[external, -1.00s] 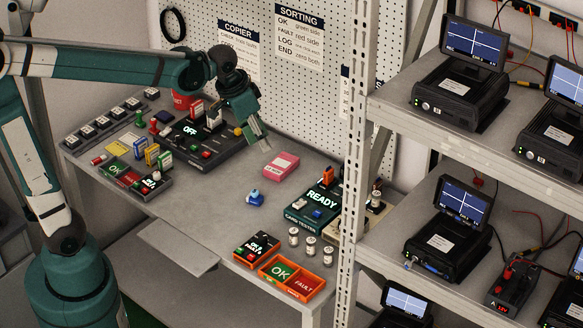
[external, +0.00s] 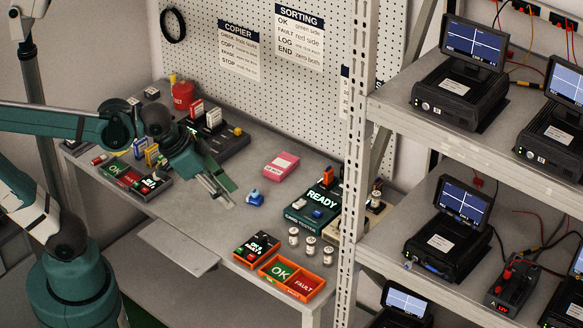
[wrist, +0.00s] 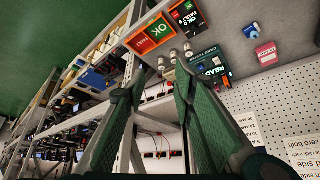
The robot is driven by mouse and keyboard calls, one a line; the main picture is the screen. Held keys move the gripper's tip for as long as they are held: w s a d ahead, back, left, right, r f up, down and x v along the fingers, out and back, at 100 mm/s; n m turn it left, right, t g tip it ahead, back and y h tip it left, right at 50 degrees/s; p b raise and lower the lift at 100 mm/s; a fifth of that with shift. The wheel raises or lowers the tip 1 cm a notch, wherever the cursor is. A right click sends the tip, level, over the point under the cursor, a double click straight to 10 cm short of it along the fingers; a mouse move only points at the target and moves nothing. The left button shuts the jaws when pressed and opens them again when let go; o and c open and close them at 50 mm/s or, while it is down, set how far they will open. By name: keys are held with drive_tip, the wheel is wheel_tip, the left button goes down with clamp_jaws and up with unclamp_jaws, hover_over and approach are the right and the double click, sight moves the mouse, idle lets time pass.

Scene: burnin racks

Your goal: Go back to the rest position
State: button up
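My gripper (external: 222,190) is above the left-middle part of the grey bench (external: 200,225) in the external view. In the wrist view my gripper (wrist: 155,82) shows two long green fingers spread apart, with nothing held between them. The fingers point toward the bench's right end and the rack, clear of any object. My arm comes in from the left and partly hides the dark copier unit (external: 235,142) behind it.
A pink box (external: 281,165), a blue piece (external: 254,197), a READY tester (external: 312,208) and an orange OK/FAULT tray (external: 297,279) stand on the bench. A metal rack (external: 352,180) with monitor units rises at right. The bench's front middle is clear.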

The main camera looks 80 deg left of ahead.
drive_tip(key=s+d+f+m+t, duration=0.1)
drive_tip(key=s+d+f, duration=0.2)
drive_tip(key=s+d, duration=0.1)
drive_tip(key=shift+s+d+h+b, duration=0.3)
drive_tip(key=shift+s+d+h, duration=0.1)
drive_tip(key=shift+d, duration=0.2)
